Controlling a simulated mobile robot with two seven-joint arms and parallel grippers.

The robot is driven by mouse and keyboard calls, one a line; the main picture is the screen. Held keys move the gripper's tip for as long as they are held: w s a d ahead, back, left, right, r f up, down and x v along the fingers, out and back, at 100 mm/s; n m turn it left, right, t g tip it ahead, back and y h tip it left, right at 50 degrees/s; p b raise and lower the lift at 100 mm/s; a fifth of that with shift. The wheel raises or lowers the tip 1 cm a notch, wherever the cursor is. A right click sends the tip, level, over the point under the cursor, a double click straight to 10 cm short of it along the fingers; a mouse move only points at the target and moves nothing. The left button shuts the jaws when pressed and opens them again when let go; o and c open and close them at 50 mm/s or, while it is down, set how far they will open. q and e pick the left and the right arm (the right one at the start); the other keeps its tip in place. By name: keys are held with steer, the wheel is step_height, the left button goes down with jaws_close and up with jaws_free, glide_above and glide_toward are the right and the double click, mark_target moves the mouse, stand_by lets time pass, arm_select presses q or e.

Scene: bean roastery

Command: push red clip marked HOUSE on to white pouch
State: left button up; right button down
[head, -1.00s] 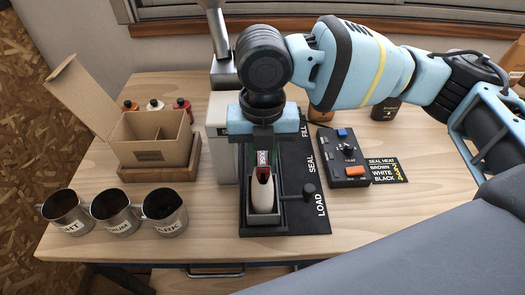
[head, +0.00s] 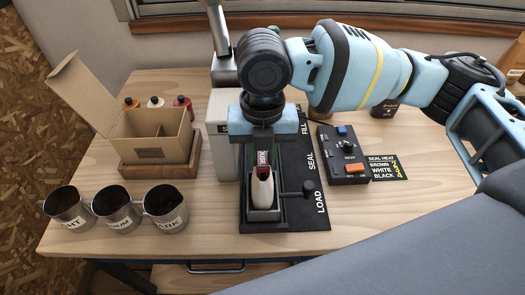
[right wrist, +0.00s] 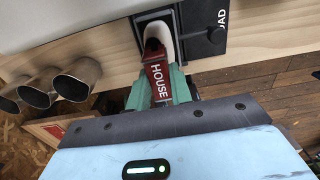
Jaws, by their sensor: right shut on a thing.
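The white pouch (head: 263,190) stands upright in the small dark holder (head: 264,215) on the black mat. My right gripper (head: 262,166) is above the pouch, pointing down, shut on the red clip (head: 263,157). In the right wrist view the clip (right wrist: 158,82) shows the word HOUSE between the green fingers. Its front end meets the top edge of the pouch (right wrist: 160,34) there; how far it sits over that edge I cannot tell. My left gripper is out of view.
Three metal cups (head: 115,208) stand at the front left. Behind them is an open cardboard box (head: 150,140) on a wooden base. A control box (head: 345,155) and a small lever (head: 309,187) are right of the holder. Bare table lies between cups and mat.

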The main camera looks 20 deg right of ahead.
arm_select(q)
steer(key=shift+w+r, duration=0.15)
arm_select(e)
steer(key=shift+f, duration=0.4)
steer(key=c, duration=1.2)
jaws_free()
steer(key=shift+o, duration=0.4)
steer(key=o, duration=0.4)
steer(key=shift+r+p, duration=1.3)
steer(key=shift+r, duration=1.25)
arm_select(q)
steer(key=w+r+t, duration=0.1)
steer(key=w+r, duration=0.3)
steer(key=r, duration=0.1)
arm_select(e)
steer(key=shift+r, duration=1)
